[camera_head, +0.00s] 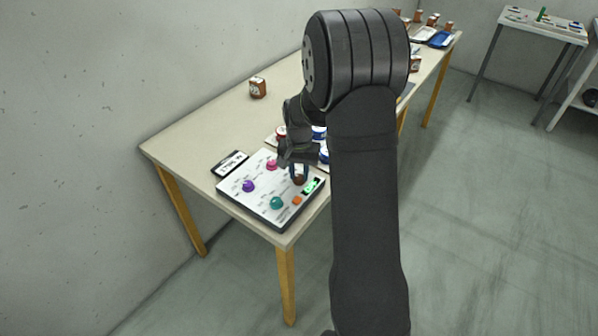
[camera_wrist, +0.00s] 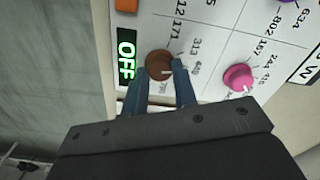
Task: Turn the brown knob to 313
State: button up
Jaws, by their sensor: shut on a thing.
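The brown knob (camera_wrist: 158,64) sits on a white panel (camera_wrist: 222,22); in the wrist view its pale pointer mark points right, towards the label below 313. I cannot tell exactly which value it meets. The 313 label (camera_wrist: 195,49) is up and right of the knob. My gripper (camera_wrist: 160,80) has one finger on each side of the knob and is shut on it. In the head view the brown knob (camera_head: 299,180) is partly hidden under my gripper (camera_head: 299,170), near the panel's right side.
A green display reading OFF (camera_wrist: 127,55) is beside the brown knob. A pink knob (camera_head: 271,165), purple knob (camera_head: 248,186), teal knob (camera_head: 276,203) and orange button (camera_head: 297,200) share the panel. A black label plate (camera_head: 230,163) lies left. A brown block (camera_head: 258,88) stands farther back.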

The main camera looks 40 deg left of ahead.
aim_at(299, 177)
jog(key=n, duration=0.4)
jog(key=shift+n, duration=0.4)
dwell(0.4)
jog(key=o, duration=1)
jog(key=shift+r, duration=0.1)
notch_tip(299, 177, up, 17)
jog(key=shift+r, duration=0.15)
notch_tip(299, 177, down, 18)
jog(key=shift+r, duration=0.25)
dwell(0.5)
